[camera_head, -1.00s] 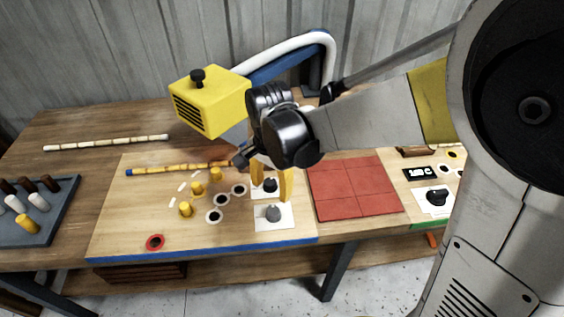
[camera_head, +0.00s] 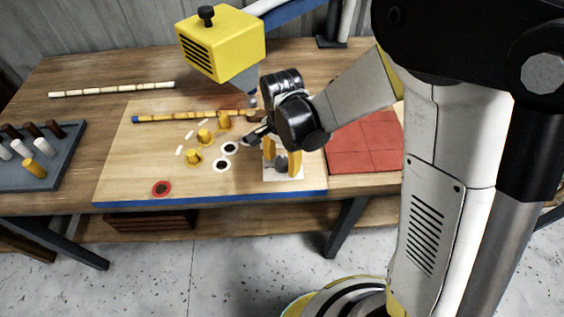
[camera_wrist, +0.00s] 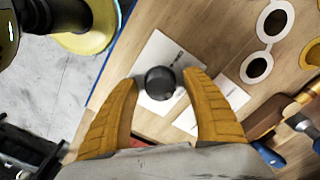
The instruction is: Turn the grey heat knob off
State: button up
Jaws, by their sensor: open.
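The grey heat knob (camera_wrist: 160,83) stands on a white label plate (camera_wrist: 158,50) near the blue front edge of the work board. In the wrist view it sits between the tips of my gripper (camera_wrist: 158,82), whose two yellow fingers are open on either side of it. I cannot tell if either finger touches it. In the head view my gripper (camera_head: 282,160) points down over the same white plate (camera_head: 296,174), and the grey knob is partly hidden by the fingers. A second white plate (camera_wrist: 232,92) lies beside it in the wrist view; its knob is hidden.
A yellow heater box (camera_head: 225,45) hangs above the board. A rattan pole (camera_head: 185,116), yellow pegs (camera_head: 193,158) and black-holed white rings (camera_head: 222,165) are left of my gripper. Red tiles (camera_head: 365,145) lie to its right. A peg tray (camera_head: 35,155) is at far left.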

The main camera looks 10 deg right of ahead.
jog(key=c, duration=1.2)
jog(key=shift+n, duration=0.4)
jog(key=n, duration=0.3)
jog(key=shift+n+b, duration=0.3)
jog(key=shift+n, duration=0.1)
jog(key=n, duration=0.4)
jog(key=shift+d, duration=0.1)
jog(key=n, duration=0.5)
jog(key=shift+b, duration=0.4)
jog(key=n, duration=0.4)
jog(key=shift+d, duration=0.1)
jog(key=shift+n, duration=0.3)
